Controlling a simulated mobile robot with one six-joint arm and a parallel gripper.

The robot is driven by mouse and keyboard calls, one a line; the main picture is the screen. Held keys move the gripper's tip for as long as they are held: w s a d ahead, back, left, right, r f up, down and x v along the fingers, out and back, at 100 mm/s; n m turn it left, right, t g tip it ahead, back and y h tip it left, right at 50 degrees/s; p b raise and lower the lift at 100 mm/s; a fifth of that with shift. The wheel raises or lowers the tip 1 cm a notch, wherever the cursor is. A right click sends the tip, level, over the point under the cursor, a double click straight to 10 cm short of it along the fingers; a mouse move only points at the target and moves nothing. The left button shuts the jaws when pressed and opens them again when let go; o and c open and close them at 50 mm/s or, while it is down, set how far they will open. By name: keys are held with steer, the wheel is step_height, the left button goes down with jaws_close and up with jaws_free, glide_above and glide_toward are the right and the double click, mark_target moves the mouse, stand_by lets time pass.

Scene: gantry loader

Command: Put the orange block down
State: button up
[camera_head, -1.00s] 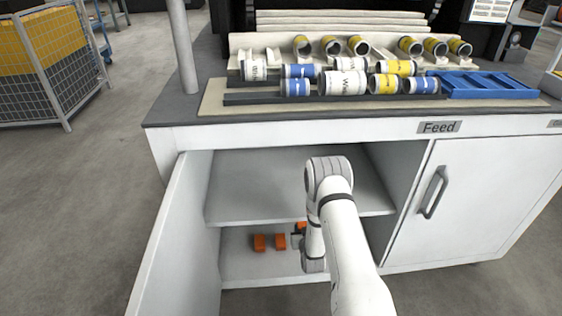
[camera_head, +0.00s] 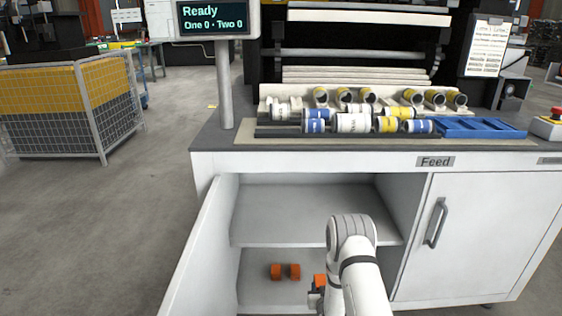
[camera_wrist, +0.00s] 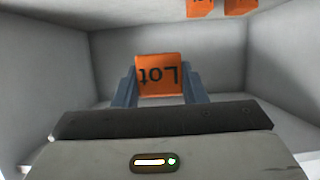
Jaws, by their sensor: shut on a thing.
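The orange block (camera_wrist: 159,75) with "Lot" printed on it is between the two fingers of my gripper (camera_wrist: 160,88) in the wrist view, and the gripper is shut on it. In the head view the held orange block (camera_head: 319,281) shows just left of my arm, inside the open cupboard's lower compartment. Two other orange blocks (camera_head: 276,271) (camera_head: 294,271) stand side by side on the cupboard floor to its left. They also show at the top of the wrist view (camera_wrist: 200,7). My arm hides part of the gripper in the head view. I cannot tell whether the held block touches the floor.
The cupboard's middle shelf (camera_head: 290,226) lies above my gripper, with side walls close around. The open door (camera_head: 203,250) stands at the left. The closed right door (camera_head: 470,235) has a handle. Cupboard floor (camera_head: 255,290) near the blocks is clear. Rolls and a blue tray (camera_head: 480,128) lie on top.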

steer(key=shift+w+d+r, duration=0.1)
steer(key=shift+w+r, duration=0.05)
steer(key=shift+r, duration=0.5)
steer(key=s+r+p, duration=0.3)
steer(key=r+p, duration=0.7)
steer(key=r, duration=0.7)
steer(key=s+r+p, duration=0.4)
steer(key=r+p, duration=0.6)
steer(key=r, duration=0.7)
steer(key=s+r+p, duration=0.3)
steer(key=r+p, duration=0.7)
steer(key=r, duration=0.8)
steer(key=shift+s+p, duration=0.3)
steer(key=shift+p, duration=0.1)
